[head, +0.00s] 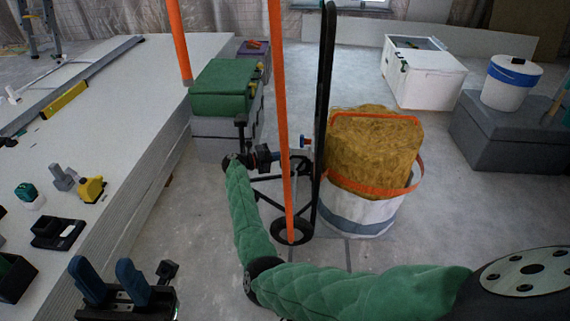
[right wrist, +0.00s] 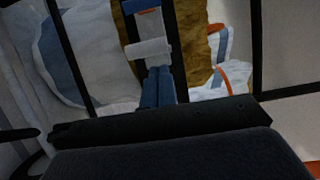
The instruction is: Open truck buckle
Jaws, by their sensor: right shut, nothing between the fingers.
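The truck's tall black upright (head: 325,90) stands mid-view in the head view, with a thin orange pole (head: 279,90) beside it. A small blue and red fitting (head: 306,141) sits by the upright; I cannot tell whether it is the buckle. In the right wrist view a white roller-like part (right wrist: 148,49) lies just beyond my blue fingertips. My right gripper (head: 297,163) is shut and empty at the truck; its fingers (right wrist: 157,88) are together, close to that part, contact unclear. My left gripper (head: 112,279) is open and empty at lower left.
A white bucket (head: 360,214) with yellow-brown material stands right of the truck. Green and grey boxes (head: 222,90) stand behind left. A stack of white panels (head: 120,115) with tools fills the left. A white cabinet (head: 425,80) and grey block (head: 510,140) stand right.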

